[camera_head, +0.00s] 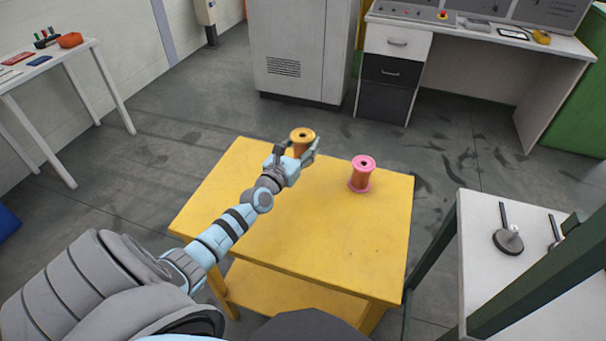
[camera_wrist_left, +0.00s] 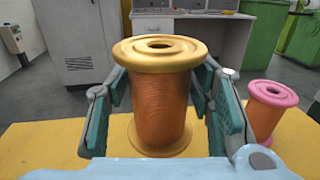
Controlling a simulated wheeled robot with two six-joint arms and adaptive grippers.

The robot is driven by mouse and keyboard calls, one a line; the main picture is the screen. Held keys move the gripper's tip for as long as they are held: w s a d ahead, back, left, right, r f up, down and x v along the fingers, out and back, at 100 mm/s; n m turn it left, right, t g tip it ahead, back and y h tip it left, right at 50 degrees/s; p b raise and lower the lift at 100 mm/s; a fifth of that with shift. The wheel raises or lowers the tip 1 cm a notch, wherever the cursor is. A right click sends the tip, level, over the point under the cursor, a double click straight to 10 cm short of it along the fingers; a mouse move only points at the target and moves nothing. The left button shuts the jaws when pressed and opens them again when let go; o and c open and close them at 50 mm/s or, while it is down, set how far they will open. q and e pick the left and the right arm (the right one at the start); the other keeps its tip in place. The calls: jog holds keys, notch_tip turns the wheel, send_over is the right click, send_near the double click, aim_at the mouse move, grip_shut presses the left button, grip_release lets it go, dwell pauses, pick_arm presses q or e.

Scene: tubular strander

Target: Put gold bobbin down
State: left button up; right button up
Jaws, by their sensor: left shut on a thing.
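The gold bobbin (camera_head: 302,136) is upright at the back of the yellow table (camera_head: 320,240), with gold flanges and copper-coloured winding. My left gripper (camera_head: 296,155) is around it and shut on it. In the left wrist view the gold bobbin (camera_wrist_left: 160,100) stands between the two fingers of my left gripper (camera_wrist_left: 165,115). Its lower flange shows near the yellow tabletop (camera_wrist_left: 50,140); I cannot tell whether it touches. My right gripper is not in view.
A pink bobbin (camera_head: 361,175) stands upright on the table to the right of the gold one. The table's front middle is clear. A white table (camera_head: 490,270) with metal spindles (camera_head: 508,238) is at the right. A grey cabinet (camera_head: 300,55) stands behind.

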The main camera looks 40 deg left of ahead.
pick_arm(q)
jog(key=f+b, duration=0.1)
jog(key=w+f, duration=0.1)
jog(key=f, duration=0.1)
jog(key=f+b, duration=0.1)
jog(key=f, duration=0.1)
jog(key=shift+w+f+b, duration=0.25)
jog(key=shift+b, duration=0.1)
notch_tip(320, 180, down, 3)
jog(key=b, duration=0.2)
jog(key=shift+s+r+b, duration=0.15)
jog(key=shift+b, duration=0.25)
jog(key=shift+s+r, duration=0.15)
jog(key=shift+r, duration=0.15)
jog(key=shift+f, duration=0.2)
jog(key=o, duration=1.5)
jog(key=shift+r, duration=0.1)
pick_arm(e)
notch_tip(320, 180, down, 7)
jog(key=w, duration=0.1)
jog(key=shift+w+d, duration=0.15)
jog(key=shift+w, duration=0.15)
